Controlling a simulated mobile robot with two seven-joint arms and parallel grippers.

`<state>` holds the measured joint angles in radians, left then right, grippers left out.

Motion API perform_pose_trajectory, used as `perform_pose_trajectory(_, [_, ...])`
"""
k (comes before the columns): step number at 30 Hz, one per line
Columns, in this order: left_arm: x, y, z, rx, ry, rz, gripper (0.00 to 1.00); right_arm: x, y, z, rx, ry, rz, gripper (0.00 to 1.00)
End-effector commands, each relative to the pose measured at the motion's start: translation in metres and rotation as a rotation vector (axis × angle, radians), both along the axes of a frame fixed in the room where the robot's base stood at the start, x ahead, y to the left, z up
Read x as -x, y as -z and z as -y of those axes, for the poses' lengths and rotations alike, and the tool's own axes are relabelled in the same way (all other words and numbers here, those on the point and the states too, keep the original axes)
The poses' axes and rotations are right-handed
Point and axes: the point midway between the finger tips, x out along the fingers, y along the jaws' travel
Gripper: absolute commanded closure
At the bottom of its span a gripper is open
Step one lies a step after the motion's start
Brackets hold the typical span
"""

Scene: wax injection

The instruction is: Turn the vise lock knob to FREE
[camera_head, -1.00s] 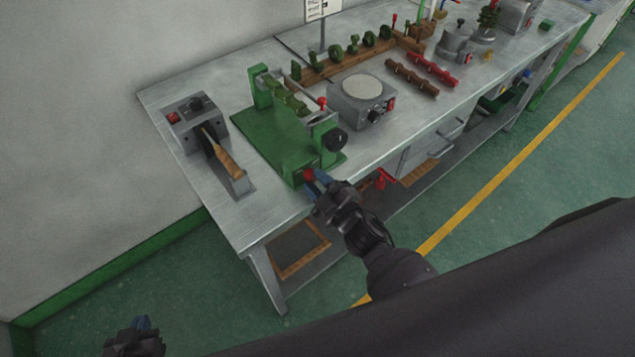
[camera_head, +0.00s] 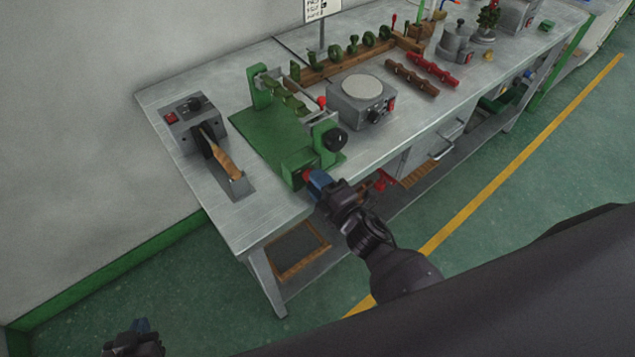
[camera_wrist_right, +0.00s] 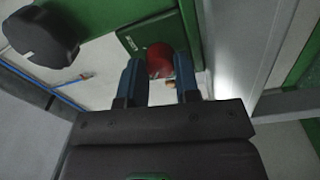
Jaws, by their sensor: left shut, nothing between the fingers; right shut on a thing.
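The green vise (camera_head: 268,138) stands on the near left part of the bench, with a black handwheel (camera_head: 335,140) on its right side. The red lock knob (camera_head: 307,174) is on its front block. In the right wrist view the red knob (camera_wrist_right: 160,60) sits between the blue fingertips, in front of a green plate whose marking is too small to read. My right gripper (camera_head: 318,181) is shut on the knob and partly hides it in the head view. My left gripper (camera_head: 141,326) is shut and empty, low at the left over the floor, away from the bench.
A grey box with a wooden-handled tool (camera_head: 220,155) is left of the vise. A grey hotplate (camera_head: 362,100) is to its right. Red and brown bars (camera_head: 412,78) and a wooden rack (camera_head: 345,65) lie further back. The bench's front left corner (camera_head: 250,225) is bare.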

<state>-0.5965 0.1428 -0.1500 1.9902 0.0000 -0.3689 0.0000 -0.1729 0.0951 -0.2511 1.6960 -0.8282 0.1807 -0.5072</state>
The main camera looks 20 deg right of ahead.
Motion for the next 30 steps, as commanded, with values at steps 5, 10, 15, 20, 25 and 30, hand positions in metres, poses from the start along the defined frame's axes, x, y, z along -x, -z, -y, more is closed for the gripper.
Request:
perform_pose_trajectory(5, [0.0017,0.001,-0.0003,0.0,0.0,-0.003,1.0,0.0002,0.0005,0.0002,0.007,0.0,0.001,0.94])
perform_pose_trajectory(10, [0.0047,0.0025,-0.0008,0.0,-0.002,-0.009,1.0,0.0002,0.0005,0.0002,0.007,0.0,0.001,0.94])
perform_pose_trajectory(15, [0.0054,0.0028,-0.0009,-0.001,-0.003,-0.01,1.0,0.0002,0.0004,0.0002,0.006,0.0,0.001,0.52])
perform_pose_trajectory(20, [0.0052,0.0027,-0.0008,-0.001,-0.003,-0.01,1.0,0.0002,0.0005,0.0001,0.005,0.0,0.001,0.44])
perform_pose_trajectory(25, [0.0039,0.0021,-0.0006,0.0,-0.002,-0.007,1.0,0.0003,0.0008,0.0,0.004,0.0,0.0,0.44])
perform_pose_trajectory(30, [0.0017,0.0007,-0.0003,-0.001,-0.001,-0.003,1.0,0.0002,0.0009,-0.0002,-0.003,0.0,-0.003,0.44])
